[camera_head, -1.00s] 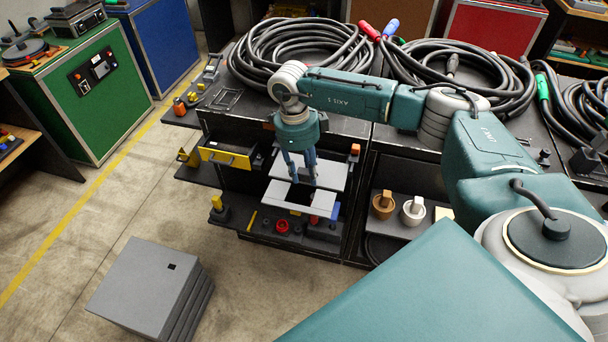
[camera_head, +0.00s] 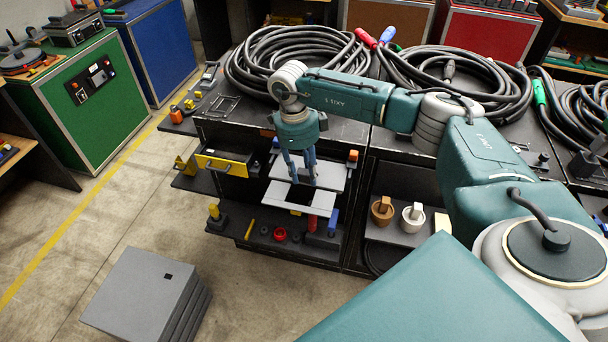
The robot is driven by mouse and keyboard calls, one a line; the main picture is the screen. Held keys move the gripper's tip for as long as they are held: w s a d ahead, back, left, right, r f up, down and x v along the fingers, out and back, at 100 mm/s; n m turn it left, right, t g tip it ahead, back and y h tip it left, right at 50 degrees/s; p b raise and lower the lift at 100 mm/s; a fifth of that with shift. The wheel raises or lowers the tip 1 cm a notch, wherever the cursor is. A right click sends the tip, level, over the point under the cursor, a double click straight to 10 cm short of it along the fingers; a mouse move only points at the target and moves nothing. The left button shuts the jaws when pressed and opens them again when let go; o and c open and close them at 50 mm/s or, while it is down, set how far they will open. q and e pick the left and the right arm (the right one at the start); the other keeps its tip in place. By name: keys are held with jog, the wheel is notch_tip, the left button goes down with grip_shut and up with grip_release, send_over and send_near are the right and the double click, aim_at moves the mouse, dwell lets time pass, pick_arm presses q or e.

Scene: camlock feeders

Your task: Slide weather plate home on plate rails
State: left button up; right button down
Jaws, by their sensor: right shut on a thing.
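The weather plate appears to be the light grey flat piece (camera_head: 277,192) with a dark opening, at the front of the dark cabinet. My right gripper (camera_head: 303,184) reaches down from above and is shut on it near the opening. The exact grip is too small to make out. A second pale panel (camera_head: 330,173) lies just behind the plate, and the plate's far edge seems to meet or overlap it. I cannot tell the plate rails apart here or whether the plate touches them. My left gripper is out of view.
A yellow-fronted drawer (camera_head: 222,163) juts out left of the plate. Below are a red cylinder (camera_head: 312,223) and a blue block (camera_head: 333,218). Brown (camera_head: 382,211) and white (camera_head: 413,216) cups stand to the right. Grey stacked panels (camera_head: 137,290) stand on the floor; cable coils cover the cabinet top.

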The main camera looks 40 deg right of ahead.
jog(key=shift+w+d+b, duration=1.15)
jog(key=shift+w+d, duration=0.2)
jog(key=shift+d, duration=0.2)
jog(key=c, duration=1.2)
grip_release()
jog(key=r, duration=0.8)
jog(key=w+a+r, duration=0.1)
jog(key=r, duration=0.3)
